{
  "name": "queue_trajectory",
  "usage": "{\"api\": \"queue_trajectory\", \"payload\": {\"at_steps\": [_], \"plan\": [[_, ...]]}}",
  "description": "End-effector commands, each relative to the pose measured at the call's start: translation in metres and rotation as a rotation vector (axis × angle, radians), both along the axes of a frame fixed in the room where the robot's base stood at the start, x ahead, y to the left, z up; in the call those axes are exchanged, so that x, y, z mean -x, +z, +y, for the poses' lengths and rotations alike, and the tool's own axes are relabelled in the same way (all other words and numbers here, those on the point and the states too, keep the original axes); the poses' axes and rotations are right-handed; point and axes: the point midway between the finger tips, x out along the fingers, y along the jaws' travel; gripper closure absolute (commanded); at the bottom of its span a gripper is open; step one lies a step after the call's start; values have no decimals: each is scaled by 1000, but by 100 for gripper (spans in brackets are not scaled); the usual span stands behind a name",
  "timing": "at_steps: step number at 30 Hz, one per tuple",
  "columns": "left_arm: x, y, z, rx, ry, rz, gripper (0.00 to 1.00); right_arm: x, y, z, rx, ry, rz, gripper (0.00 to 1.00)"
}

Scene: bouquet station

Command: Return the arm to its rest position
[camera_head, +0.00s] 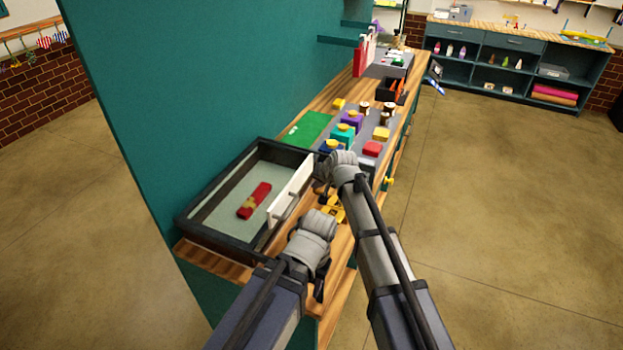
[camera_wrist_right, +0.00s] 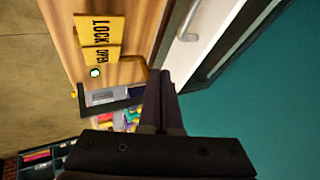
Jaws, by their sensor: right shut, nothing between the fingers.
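My right arm reaches in from the lower right, and its gripper (camera_head: 322,190) is by the white handled front of the dark-framed tray. In the right wrist view its dark fingers (camera_wrist_right: 163,88) are together with nothing between them. My left arm comes up from the bottom; its grey wrist shows in the head view, and its gripper (camera_head: 320,283) is a dark shape mostly hidden behind the wrist, so its fingers cannot be made out.
The tray (camera_head: 197,232) holds a red piece (camera_head: 254,200) with a gold band. Its white front (camera_head: 290,192) stands beside my right gripper. A yellow LOCK/OPEN sign (camera_wrist_right: 100,30) lies on the wooden counter. Several coloured blocks stand beyond. A teal wall (camera_head: 200,80) rises left; open floor (camera_head: 500,200) lies right.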

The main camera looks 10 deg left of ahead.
Motion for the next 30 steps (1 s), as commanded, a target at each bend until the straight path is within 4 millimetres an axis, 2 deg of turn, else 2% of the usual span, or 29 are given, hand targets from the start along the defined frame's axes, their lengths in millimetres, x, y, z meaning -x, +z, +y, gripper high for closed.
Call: {"api": "queue_trajectory", "payload": {"at_steps": [1, 4, 14, 17, 20, 24, 30], "plan": [[0, 12, 0, 0, -1, 0, 53, 6, 12, -3, -1, -1, 0, 100], [0, 17, 0, 0, -2, 1, 53, 10, 17, -6, 0, 0, 0, 100], [0, 17, 0, 0, -2, 1, 53, 12, 17, -9, 2, 0, 1, 100], [0, 17, 0, 0, -2, 1, 53, 25, 13, -24, 28, 4, 17, 100], [0, 17, 0, 0, -2, 1, 53, 57, 5, -61, 95, 25, 61, 100], [0, 17, 0, 0, -2, 1, 53, 121, -10, -127, 217, 69, 161, 100], [0, 17, 0, 0, -2, 1, 53, 188, -20, -185, 323, 121, 283, 100]]}}
